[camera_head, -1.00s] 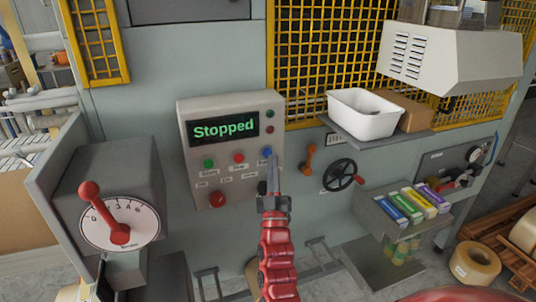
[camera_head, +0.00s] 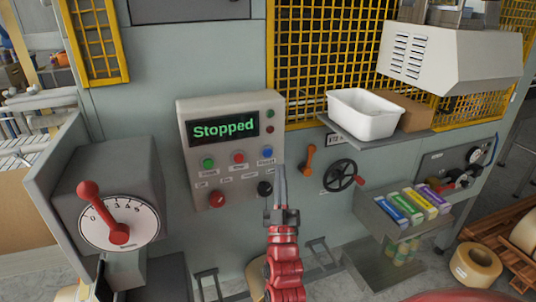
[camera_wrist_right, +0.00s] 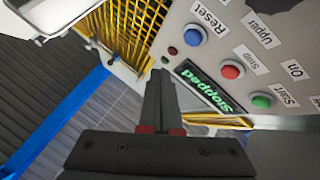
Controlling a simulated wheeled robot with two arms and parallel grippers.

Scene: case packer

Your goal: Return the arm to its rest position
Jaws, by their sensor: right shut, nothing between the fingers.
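My right gripper (camera_head: 280,178) is shut and empty, its fingers pointing up just below the right side of the control panel (camera_head: 184,112). The panel's screen (camera_head: 224,128) reads "Stopped" in green. Below it are a green button (camera_head: 208,163), a red button (camera_head: 238,158) and a blue button (camera_head: 266,153). The gripper is apart from the buttons. In the right wrist view its shut fingers (camera_wrist_right: 160,82) show beside the panel, with the blue button (camera_wrist_right: 192,34) labelled "Reset". My left gripper is not in view.
A dial with a red lever (camera_head: 105,215) stands at the left. An orange lever (camera_head: 308,158) and a black handwheel (camera_head: 340,175) are right of my gripper. A white bin (camera_head: 362,122) sits on a shelf. Several coloured boxes (camera_head: 412,205) lie on a lower tray.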

